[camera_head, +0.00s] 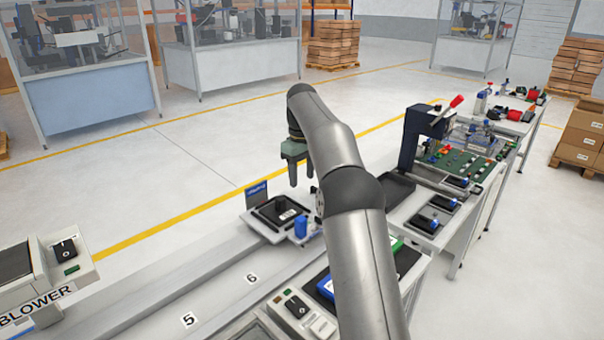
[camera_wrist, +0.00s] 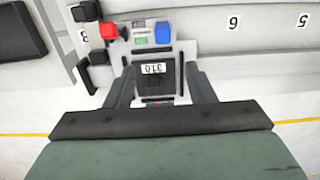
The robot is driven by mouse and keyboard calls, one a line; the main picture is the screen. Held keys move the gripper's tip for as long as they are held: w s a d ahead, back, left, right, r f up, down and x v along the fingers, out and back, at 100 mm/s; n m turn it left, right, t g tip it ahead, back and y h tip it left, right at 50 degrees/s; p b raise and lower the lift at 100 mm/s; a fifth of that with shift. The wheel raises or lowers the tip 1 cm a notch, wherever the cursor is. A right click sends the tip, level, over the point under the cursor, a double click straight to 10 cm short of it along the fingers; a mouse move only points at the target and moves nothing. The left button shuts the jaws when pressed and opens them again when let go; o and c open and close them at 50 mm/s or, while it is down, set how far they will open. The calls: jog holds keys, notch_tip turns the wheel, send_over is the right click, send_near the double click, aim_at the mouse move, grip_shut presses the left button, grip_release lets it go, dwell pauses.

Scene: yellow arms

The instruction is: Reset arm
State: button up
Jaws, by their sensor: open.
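My gripper (camera_head: 301,176) hangs from my raised grey arm, fingers pointing down, above a light fixture plate (camera_head: 254,222). It is open and empty. In the wrist view the two dark fingers of my gripper (camera_wrist: 160,82) appear to either side of a black device (camera_wrist: 155,88) with a white number label. The same black device (camera_head: 276,211) sits in the fixture in the head view, below the fingertips and apart from them. My arm hides part of the bench behind it.
The wrist view shows a red block (camera_wrist: 108,30) close by. A tall dark press (camera_head: 419,135) stands on the right bench. A blower box (camera_head: 62,255) is at left.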

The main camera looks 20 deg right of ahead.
jog(key=s+a+r+m, duration=0.1)
jog(key=s+a, duration=0.2)
jog(key=s, duration=0.5)
jog(key=s+a+r+m, duration=0.1)
jog(key=s+a+r, duration=0.15)
jog(key=s, duration=0.55)
jog(key=s+a+f+m, duration=0.1)
jog(key=s+f, duration=0.3)
jog(key=s, duration=0.5)
jog(key=s+a+f+m, duration=0.1)
jog(key=s+f, duration=0.3)
jog(key=s, duration=0.5)
jog(key=s+a+f+m, duration=0.1)
jog(key=s+f, duration=0.3)
jog(key=s, duration=0.5)
jog(key=shift+s+t, duration=0.35)
jog(key=shift+t, duration=0.05)
